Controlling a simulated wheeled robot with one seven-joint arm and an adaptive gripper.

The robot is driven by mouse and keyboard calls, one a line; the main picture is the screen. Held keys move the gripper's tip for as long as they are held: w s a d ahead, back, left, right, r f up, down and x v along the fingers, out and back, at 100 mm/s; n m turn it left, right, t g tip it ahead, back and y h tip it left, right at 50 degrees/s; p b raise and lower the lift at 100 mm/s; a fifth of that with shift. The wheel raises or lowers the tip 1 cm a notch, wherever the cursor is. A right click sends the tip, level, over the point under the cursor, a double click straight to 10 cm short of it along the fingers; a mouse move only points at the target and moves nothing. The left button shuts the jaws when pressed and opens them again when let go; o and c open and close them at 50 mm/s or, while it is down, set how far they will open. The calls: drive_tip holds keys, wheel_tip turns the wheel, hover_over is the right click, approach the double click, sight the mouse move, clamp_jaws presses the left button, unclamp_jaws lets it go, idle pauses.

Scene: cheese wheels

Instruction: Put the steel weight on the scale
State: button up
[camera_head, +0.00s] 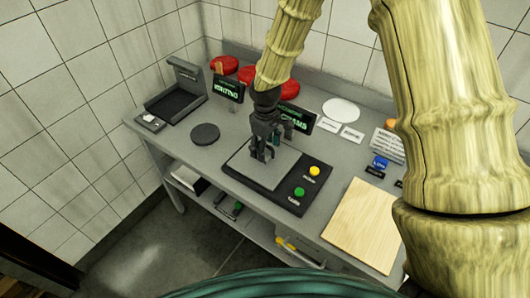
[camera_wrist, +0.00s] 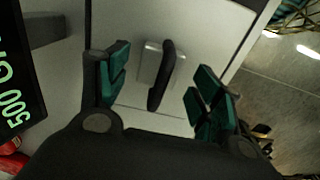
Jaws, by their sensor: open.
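The steel weight (camera_wrist: 150,65) is a small grey block with a black handle. It rests on the pale plate of the scale (camera_head: 243,168), which also shows in the wrist view (camera_wrist: 190,25). The scale's display (camera_head: 302,119) shows green text; in the wrist view the display (camera_wrist: 18,95) seems to read 500 and a cut-off word. My gripper (camera_head: 262,152) is low over the plate. In the wrist view its green-padded fingers (camera_wrist: 160,82) are spread on either side of the weight's handle, with gaps visible on both sides. In the head view my gripper mostly hides the weight.
Yellow (camera_head: 314,171) and green (camera_head: 299,191) buttons sit right of the plate. A dark disc (camera_head: 205,134) and a black tray (camera_head: 178,100) lie left. A wooden board (camera_head: 360,225) is at the right. Red cheese wheels (camera_head: 224,65) and a white disc (camera_head: 341,110) are at the back.

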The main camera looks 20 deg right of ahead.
drive_tip(key=shift+r+b, duration=1.55)
drive_tip(key=shift+r, duration=3.15)
